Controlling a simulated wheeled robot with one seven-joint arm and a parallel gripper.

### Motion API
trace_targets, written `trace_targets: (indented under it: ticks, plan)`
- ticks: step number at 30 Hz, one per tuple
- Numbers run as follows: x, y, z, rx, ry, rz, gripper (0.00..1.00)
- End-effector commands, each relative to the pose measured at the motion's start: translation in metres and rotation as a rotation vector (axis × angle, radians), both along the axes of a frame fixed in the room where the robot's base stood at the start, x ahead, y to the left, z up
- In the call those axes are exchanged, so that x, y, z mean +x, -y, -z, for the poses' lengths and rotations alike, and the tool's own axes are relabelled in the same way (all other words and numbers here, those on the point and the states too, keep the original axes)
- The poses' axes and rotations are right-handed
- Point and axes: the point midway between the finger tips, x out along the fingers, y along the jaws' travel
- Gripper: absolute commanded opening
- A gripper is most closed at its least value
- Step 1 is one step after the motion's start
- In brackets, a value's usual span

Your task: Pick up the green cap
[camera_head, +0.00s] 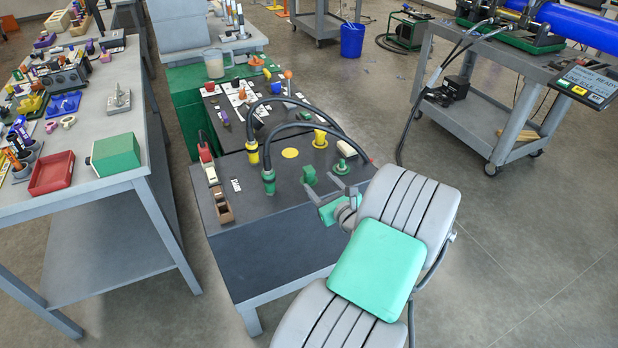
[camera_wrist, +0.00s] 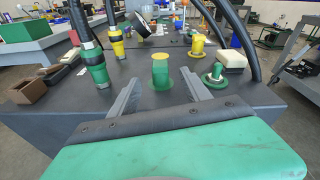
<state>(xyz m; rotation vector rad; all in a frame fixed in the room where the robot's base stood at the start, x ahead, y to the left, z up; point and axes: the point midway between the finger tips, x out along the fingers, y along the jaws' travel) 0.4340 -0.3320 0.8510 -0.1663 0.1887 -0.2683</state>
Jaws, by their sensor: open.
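A green cap-like piece (camera_wrist: 160,72) stands upright on the dark cart top in the wrist view, ahead of and between my fingers. It also shows in the head view (camera_head: 310,176), left of my fingertips. A second green piece (camera_wrist: 216,74), a stem on a round flange with a pale ring, stands to its right and also shows in the head view (camera_head: 342,167). I cannot tell for certain which is the cap. My gripper (camera_wrist: 160,91) is open and empty, with its two grey fingers pointing towards the first green piece. Its fingertips show in the head view (camera_head: 342,190).
Green-ended (camera_head: 268,180) and yellow-ended (camera_head: 252,152) cable connectors stand left of the green pieces, their cables arching overhead. A yellow piece (camera_head: 320,138), a pale block (camera_head: 347,148) and brown boxes (camera_head: 223,207) are on the cart. A workbench (camera_head: 100,190) stands left.

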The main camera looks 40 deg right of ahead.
Motion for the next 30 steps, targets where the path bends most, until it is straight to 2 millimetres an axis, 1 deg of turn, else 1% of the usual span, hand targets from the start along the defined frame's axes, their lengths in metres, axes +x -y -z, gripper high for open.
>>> trace_targets:
  ticks: [2, 5, 11, 15, 18, 21, 26, 30]
  plan:
    - [0.004, 0.001, 0.004, 0.113, 0.042, 0.018, 0.56]
    - [0.011, 0.003, 0.005, 0.176, 0.065, 0.027, 0.56]
    - [0.038, 0.010, 0.008, 0.179, 0.066, 0.027, 0.56]
    - [0.063, 0.017, 0.012, 0.177, 0.067, 0.025, 0.56]
    - [0.076, 0.021, 0.015, 0.178, 0.065, 0.028, 0.56]
    - [0.080, 0.023, 0.016, 0.178, 0.066, 0.030, 0.56]
    - [0.079, 0.023, 0.016, 0.178, 0.066, 0.031, 0.55]
    - [0.079, 0.023, 0.016, 0.178, 0.066, 0.031, 0.44]
